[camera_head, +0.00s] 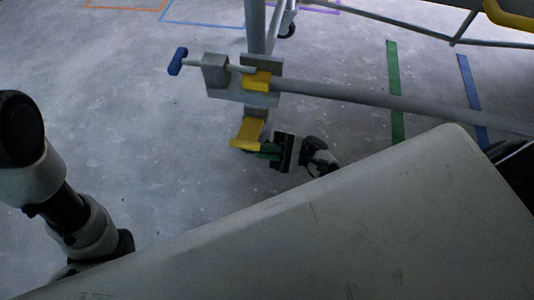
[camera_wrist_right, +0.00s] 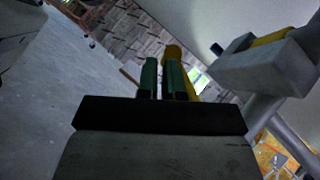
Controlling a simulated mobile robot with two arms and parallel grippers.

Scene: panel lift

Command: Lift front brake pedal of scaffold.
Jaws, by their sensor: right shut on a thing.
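The yellow brake pedal (camera_head: 246,133) hangs low on the scaffold's upright post (camera_head: 256,25), below a grey bracket with a yellow clamp piece (camera_head: 257,80). My right gripper (camera_head: 268,151), with green fingers, reaches the pedal's lower end from the right and is shut on it. In the right wrist view the green fingers (camera_wrist_right: 165,78) are close together, with yellow pedal (camera_wrist_right: 172,51) showing behind and beside them. The exact contact is hidden by the fingers. My left arm shows at the left, but its gripper is out of view.
A blue-ended handle (camera_head: 178,61) sticks out left of the bracket. A long grey tube (camera_head: 400,102) runs from the bracket to the right. Green tape (camera_head: 394,90) and blue tape (camera_head: 471,95) mark the floor. The concrete floor left of the pedal is clear.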

